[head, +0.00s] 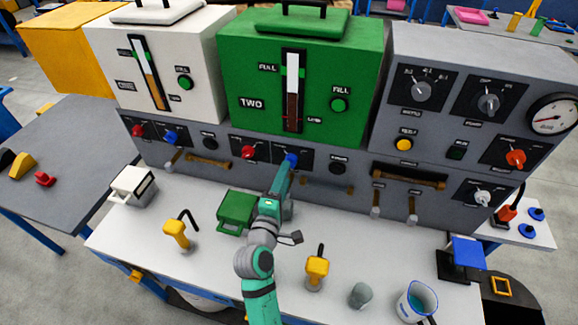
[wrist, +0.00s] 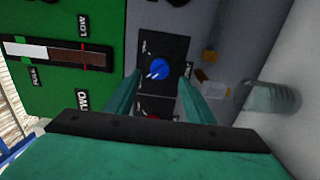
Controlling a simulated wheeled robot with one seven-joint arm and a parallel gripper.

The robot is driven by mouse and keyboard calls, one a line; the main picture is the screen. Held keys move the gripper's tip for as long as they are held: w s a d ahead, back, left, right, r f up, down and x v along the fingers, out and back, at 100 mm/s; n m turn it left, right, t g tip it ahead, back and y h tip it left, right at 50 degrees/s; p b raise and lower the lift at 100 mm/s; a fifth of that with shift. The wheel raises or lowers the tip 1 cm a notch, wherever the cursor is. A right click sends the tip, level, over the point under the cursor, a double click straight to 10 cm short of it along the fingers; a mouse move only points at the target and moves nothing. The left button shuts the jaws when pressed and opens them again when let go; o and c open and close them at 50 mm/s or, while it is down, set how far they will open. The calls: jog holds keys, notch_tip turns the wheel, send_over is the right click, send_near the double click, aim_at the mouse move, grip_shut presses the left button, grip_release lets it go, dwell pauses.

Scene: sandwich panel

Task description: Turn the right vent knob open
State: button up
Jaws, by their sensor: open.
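A blue knob (head: 291,160) sits on a black plate on the grey panel below the green tank marked TWO. In the wrist view the blue knob (wrist: 160,69) shows white pointer marks and lies between my open fingers. My gripper (wrist: 160,75) has one finger on each side of it; I cannot tell whether they touch it. In the head view my gripper (head: 288,168) reaches up to this knob and partly covers it. A red knob (head: 249,152) is left of the blue one. The plate labels are too small to read.
The white tank (head: 155,60) has its own red knob (head: 138,132) and blue knob (head: 170,138) below. A green box (head: 236,207) stands left of my arm. Yellow-handled tools (head: 177,232) and a cup (head: 416,303) stand on the bench. A brass rail (head: 408,176) is at right.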

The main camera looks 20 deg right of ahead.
aim_at(291, 161)
jog(key=shift+x, duration=2.5)
jog(key=c, duration=1.1)
